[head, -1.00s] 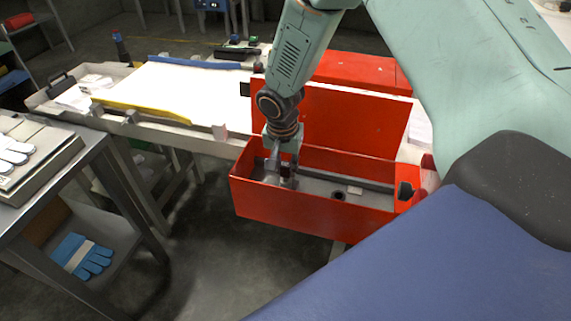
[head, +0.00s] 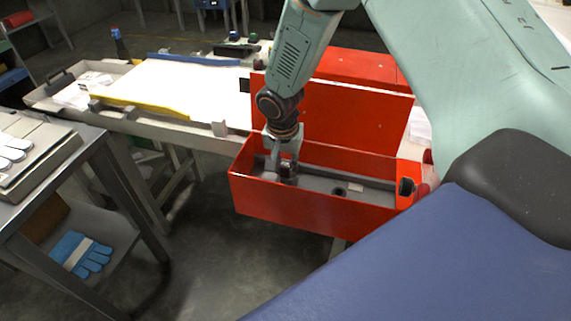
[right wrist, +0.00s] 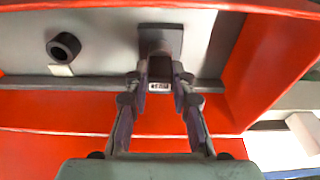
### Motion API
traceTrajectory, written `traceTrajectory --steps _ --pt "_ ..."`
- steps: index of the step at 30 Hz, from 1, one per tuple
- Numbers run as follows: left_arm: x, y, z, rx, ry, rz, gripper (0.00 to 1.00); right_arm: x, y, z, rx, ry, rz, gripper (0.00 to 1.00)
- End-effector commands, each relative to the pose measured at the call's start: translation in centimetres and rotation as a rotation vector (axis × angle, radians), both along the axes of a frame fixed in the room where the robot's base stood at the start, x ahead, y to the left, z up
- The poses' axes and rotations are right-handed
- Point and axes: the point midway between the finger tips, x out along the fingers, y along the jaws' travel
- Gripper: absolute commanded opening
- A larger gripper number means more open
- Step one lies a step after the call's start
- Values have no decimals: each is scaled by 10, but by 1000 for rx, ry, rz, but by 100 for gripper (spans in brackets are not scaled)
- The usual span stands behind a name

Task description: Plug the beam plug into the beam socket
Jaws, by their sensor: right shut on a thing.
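My right gripper (right wrist: 160,88) is inside the open red box, near its left end. Its fingers are shut on a dark block with a small white label, which I take for the beam plug (right wrist: 160,68). The block meets or stands just in front of a grey square plate (right wrist: 160,38) on the box's grey floor; I cannot tell whether it is seated there. A black round ring (right wrist: 63,46), possibly the beam socket, is apart from the gripper and also shows in the head view (head: 340,192). My left gripper is not in view.
The red box (head: 290,213) has walls around the gripper and a raised red lid (head: 330,115) behind. A white-topped table (head: 185,90) stands behind to the left. A metal bench (head: 80,165) with gloves is at the left. The box floor right of the gripper is mostly clear.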

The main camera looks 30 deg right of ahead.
Motion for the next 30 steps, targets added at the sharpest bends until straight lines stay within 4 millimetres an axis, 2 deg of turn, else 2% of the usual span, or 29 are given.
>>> traceTrajectory --steps 7,8,17,26,30 --pt "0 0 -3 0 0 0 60 0 0 -4 0 0 0 2" --pt "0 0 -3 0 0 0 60 0 0 -3 0 0 0 25" --pt "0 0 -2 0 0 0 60 0 0 -3 0 0 0 50" --pt "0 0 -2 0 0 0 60 0 0 -2 0 0 0 50" --pt "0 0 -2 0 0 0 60 0 2 11 0 -3 0 50"
